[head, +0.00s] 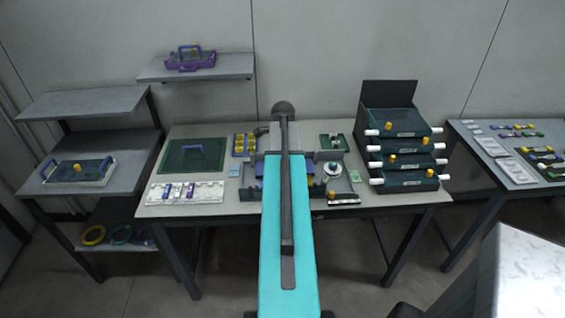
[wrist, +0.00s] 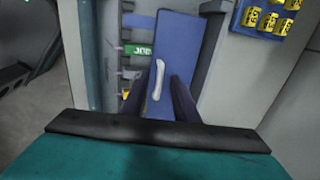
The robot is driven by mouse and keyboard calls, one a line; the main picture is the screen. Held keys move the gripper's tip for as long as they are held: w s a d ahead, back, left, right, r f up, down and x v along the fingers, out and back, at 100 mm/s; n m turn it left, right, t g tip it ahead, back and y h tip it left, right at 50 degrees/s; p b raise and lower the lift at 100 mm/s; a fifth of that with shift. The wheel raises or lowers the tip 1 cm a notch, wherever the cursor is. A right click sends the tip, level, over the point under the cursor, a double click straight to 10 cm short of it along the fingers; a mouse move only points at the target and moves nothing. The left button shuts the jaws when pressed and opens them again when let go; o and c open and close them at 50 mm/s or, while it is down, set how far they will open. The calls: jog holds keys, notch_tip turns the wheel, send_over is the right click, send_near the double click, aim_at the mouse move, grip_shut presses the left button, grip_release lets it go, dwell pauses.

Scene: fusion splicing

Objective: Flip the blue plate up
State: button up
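The blue plate (wrist: 182,42) lies below my gripper in the wrist view, with a slim white handle (wrist: 157,80) on it. My gripper (wrist: 159,84) has its two dark fingers apart, one on each side of the handle, with gaps showing between. Whether the fingers are level with the handle or above it I cannot tell. The lower end of the plate is hidden by my gripper body.
Yellow pieces in a blue rack (wrist: 272,16) sit at the upper right in the wrist view. On the workbench (head: 225,222) are a green mat (head: 190,160), a white tray (head: 211,191) and stacked dark drawers (head: 402,145) at the right. Shelves stand at the left.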

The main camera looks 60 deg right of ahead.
jog(key=shift+f, duration=0.4)
grip_shut()
jog(key=shift+w, duration=0.1)
dwell(1.2)
